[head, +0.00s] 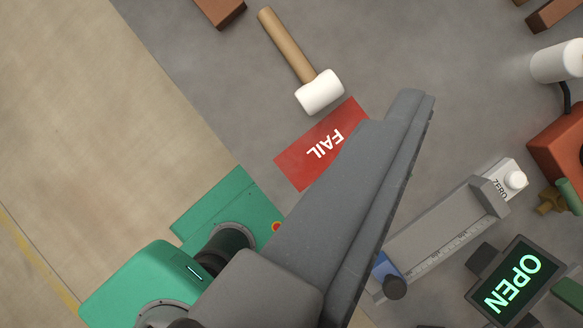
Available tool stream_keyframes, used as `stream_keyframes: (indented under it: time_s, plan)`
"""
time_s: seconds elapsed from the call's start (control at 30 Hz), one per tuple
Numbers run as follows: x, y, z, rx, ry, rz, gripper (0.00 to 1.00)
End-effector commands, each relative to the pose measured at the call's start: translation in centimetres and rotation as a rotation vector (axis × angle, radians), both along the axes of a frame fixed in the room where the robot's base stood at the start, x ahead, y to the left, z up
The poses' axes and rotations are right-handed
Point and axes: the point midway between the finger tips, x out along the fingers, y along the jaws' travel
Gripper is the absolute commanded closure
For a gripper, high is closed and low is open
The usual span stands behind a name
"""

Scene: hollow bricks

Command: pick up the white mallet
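The white mallet (320,93) lies on the grey floor at the top middle of the head view. Its white head points down and right, and its light wooden handle (287,45) runs up and left. My gripper (412,98) shows as a large dark grey shape reaching up from the bottom middle. Its tip is to the right of the mallet head and apart from it. The fingers overlap from this angle, so their gap cannot be seen. Nothing is visibly held.
A red FAIL card (301,163) lies just below the mallet head, partly covered by my gripper. At right are a grey measuring slide (440,235), a display reading OPEN (514,281) and an orange-red device (562,140). Bricks (220,10) lie along the top edge. Tan floor is clear at left.

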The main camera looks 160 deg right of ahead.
Motion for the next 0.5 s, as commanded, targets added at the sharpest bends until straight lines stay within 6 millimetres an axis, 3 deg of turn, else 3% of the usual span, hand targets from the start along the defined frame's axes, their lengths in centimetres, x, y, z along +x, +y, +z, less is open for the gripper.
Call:
stream_keyframes:
  time_s: [0.03, 0.13, 0.3, 0.5]
  plan:
    - [0.8, 1.0, -2.1, -0.043, 0.065, 0.055, 0.20]
    - [1.5, 2.7, -5.8, -0.124, 0.185, 0.175, 0.20]
    - [1.7, 5.6, -11.7, -0.242, 0.383, 0.399, 0.20]
    - [0.9, 8.2, -16.9, -0.318, 0.557, 0.624, 0.20]
